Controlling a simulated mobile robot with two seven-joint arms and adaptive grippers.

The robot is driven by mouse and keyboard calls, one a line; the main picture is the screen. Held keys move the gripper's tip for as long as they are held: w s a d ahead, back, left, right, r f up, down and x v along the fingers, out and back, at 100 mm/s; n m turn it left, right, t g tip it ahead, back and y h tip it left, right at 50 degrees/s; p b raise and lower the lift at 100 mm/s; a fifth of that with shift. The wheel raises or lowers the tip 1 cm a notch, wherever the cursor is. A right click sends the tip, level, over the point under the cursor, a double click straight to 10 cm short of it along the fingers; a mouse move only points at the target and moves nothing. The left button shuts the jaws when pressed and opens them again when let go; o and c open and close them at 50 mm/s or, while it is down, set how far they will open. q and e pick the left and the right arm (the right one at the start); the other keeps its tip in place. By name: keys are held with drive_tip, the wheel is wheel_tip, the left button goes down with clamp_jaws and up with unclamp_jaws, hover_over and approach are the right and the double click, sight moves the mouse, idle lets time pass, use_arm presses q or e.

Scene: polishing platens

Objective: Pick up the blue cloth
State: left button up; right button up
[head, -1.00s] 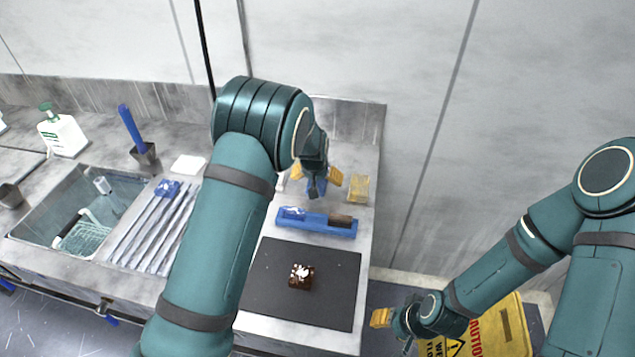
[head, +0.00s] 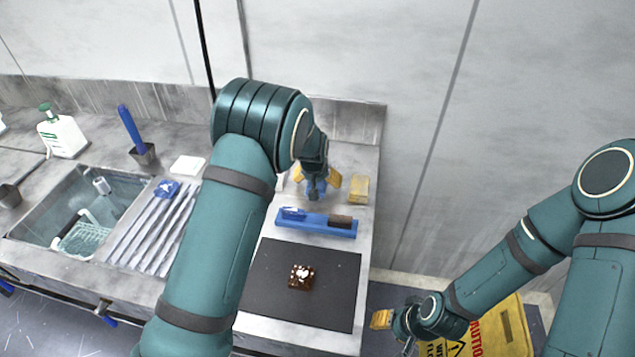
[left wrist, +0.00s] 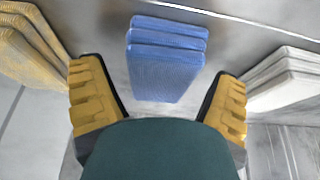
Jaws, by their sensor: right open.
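The blue cloth (left wrist: 166,62) is a folded stack of blue layers, in the middle of the left wrist view on the grey counter. My left gripper (left wrist: 160,95) is open, with one yellow finger on each side of the cloth's near end and gaps between; I cannot tell if it touches. In the head view the left gripper (head: 318,187) points down at the back of the counter and hides most of the cloth. My right gripper (head: 381,318) is open and empty at the lower right, away from the counter.
A yellow stack (head: 359,189) and a white stack (left wrist: 285,78) flank the cloth. A sink (head: 50,215) is left; a yellow caution sign (head: 500,330) stands lower right.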

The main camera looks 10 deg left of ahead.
use_arm(q)
drive_tip(key=c, duration=0.9)
drive_tip(key=shift+r, duration=0.3)
wheel_tip(320, 180, up, 10)
drive_tip(key=shift+p, duration=0.85)
